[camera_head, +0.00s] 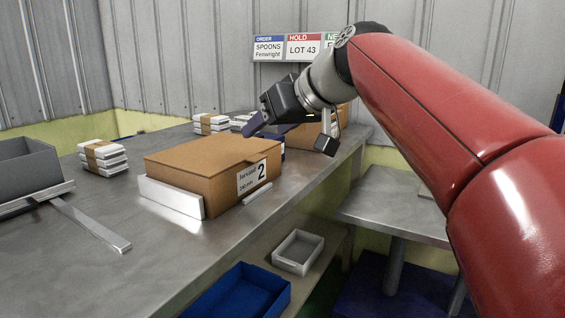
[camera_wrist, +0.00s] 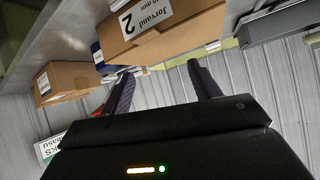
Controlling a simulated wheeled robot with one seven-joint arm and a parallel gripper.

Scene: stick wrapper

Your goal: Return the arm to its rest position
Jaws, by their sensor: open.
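My red arm reaches in from the right in the head view. My gripper (camera_wrist: 158,88) is open and empty in the wrist view, its two dark fingers well apart. In the head view the gripper (camera_head: 256,122) is above the far side of the metal bench, behind and above the cardboard box labelled 2 (camera_head: 200,160). That box also shows in the wrist view (camera_wrist: 185,12), upside down and beyond the fingers. Part of the gripper's fingers is hard to make out in the head view.
Bundled white packs (camera_head: 103,158) stand on the bench (camera_head: 85,235). A grey bin (camera_head: 25,165) is at far left, with a metal rail (camera_head: 92,224) near it. Below are a blue bin (camera_head: 240,292) and a small grey tray (camera_head: 298,252). Signs (camera_head: 302,47) hang on the back wall.

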